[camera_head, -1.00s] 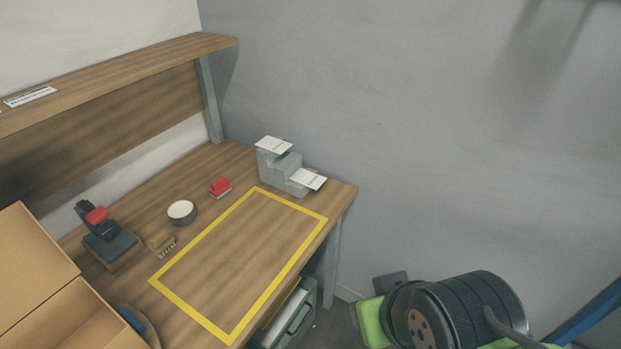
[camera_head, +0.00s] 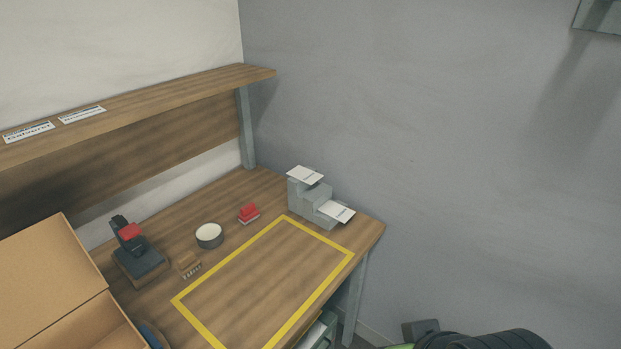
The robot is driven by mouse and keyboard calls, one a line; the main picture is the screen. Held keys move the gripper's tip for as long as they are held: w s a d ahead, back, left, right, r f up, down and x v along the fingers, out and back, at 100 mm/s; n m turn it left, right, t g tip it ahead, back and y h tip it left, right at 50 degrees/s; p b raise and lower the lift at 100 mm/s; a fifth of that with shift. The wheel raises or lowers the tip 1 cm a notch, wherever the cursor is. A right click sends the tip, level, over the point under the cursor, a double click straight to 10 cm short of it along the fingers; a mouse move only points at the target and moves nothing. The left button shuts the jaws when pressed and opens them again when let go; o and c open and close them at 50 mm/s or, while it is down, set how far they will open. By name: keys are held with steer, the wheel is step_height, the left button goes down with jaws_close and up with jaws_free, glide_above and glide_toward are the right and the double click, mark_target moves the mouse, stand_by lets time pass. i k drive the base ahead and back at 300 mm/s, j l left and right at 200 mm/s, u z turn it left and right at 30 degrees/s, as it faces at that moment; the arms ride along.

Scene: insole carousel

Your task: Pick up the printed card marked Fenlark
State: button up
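Several printed white cards are in view. One card (camera_head: 305,175) lies on the top step of a grey stepped stand (camera_head: 309,203) at the back right of the workbench, and another card (camera_head: 336,211) lies on its lower step. Their print is too small to read. On the shelf (camera_head: 170,97) lie a card (camera_head: 28,132) that seems to read "Galvorel" and a second card (camera_head: 82,115) with illegible print. I cannot tell which card is marked Fenlark. My gripper is not in view.
The workbench (camera_head: 260,262) has a yellow taped rectangle (camera_head: 318,296) with bare wood inside. Left of it stand a red-and-black device (camera_head: 138,255), a round tin (camera_head: 209,235), a small brush (camera_head: 188,265) and a red stamp (camera_head: 248,213). An open cardboard box (camera_head: 75,320) fills the lower left.

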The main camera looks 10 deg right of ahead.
mark_target(340, 213)
steer(key=i+l+u, duration=0.3)
steer(key=u, duration=0.2)
steer(key=i+l+u, duration=0.2)
steer(key=l+u, duration=0.25)
steer(key=i+l+u, duration=0.2)
steer(key=l+u, duration=0.15)
steer(key=u, duration=0.15)
